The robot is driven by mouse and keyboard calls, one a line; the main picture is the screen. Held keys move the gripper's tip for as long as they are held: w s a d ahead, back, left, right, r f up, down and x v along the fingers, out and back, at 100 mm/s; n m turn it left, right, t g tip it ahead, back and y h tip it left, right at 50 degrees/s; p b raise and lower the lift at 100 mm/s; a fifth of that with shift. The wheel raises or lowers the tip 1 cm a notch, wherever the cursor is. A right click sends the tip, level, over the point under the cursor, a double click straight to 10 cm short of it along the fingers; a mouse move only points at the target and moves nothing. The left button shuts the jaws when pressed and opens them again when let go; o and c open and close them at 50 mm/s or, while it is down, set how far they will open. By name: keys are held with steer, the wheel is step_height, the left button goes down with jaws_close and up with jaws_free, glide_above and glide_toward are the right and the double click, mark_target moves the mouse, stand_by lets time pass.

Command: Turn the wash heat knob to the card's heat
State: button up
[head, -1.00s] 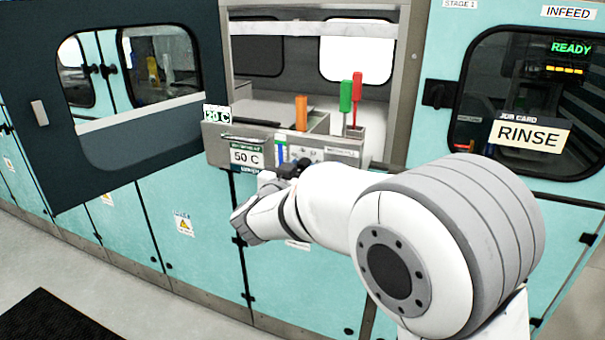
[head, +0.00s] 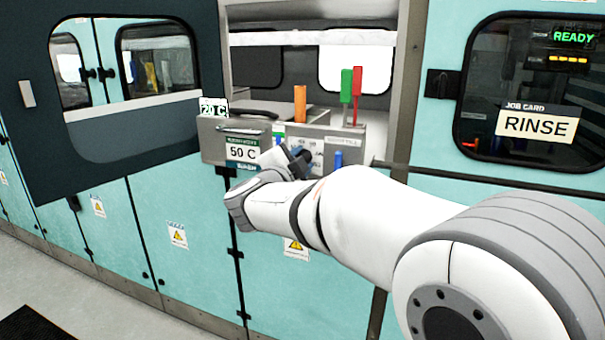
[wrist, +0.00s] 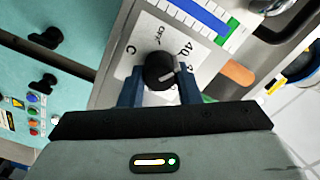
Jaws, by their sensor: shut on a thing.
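The knob (wrist: 160,72) is round and black with a pale pointer line, on a white dial plate (wrist: 130,48) in the wrist view. The pointer aims to the right; a "40" is printed above and right of it, and other marks are partly hidden. My gripper (wrist: 159,84) is shut on the knob, with one blue finger on each side. In the head view my gripper (head: 298,163) is at the front of the grey module, and the knob is hidden behind it. A green-headed card (head: 242,151) on the module's front reads "50 C". A small sign (head: 213,107) above appears to read "20 C".
Orange (head: 300,103), green (head: 346,85) and red (head: 357,92) upright handles stand at the module. The dark sliding door (head: 110,165) is to the left. A job card (head: 539,124) reads "RINSE" under a lit "READY" display. Floor is free at lower left.

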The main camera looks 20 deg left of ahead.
steer(key=shift+f+m+b, duration=0.2)
steer(key=shift+m+b, duration=3.4)
steer(key=shift+m, duration=0.8)
steer(key=shift+f+m+b, duration=0.2)
steer(key=shift+m+b, duration=3.35)
steer(key=shift+m, duration=0.85)
steer(key=o, duration=1)
steer(key=shift+r, duration=0.15)
steer(key=s, duration=0.7)
steer(key=shift+s+a, duration=0.35)
steer(key=shift+s, duration=0.05)
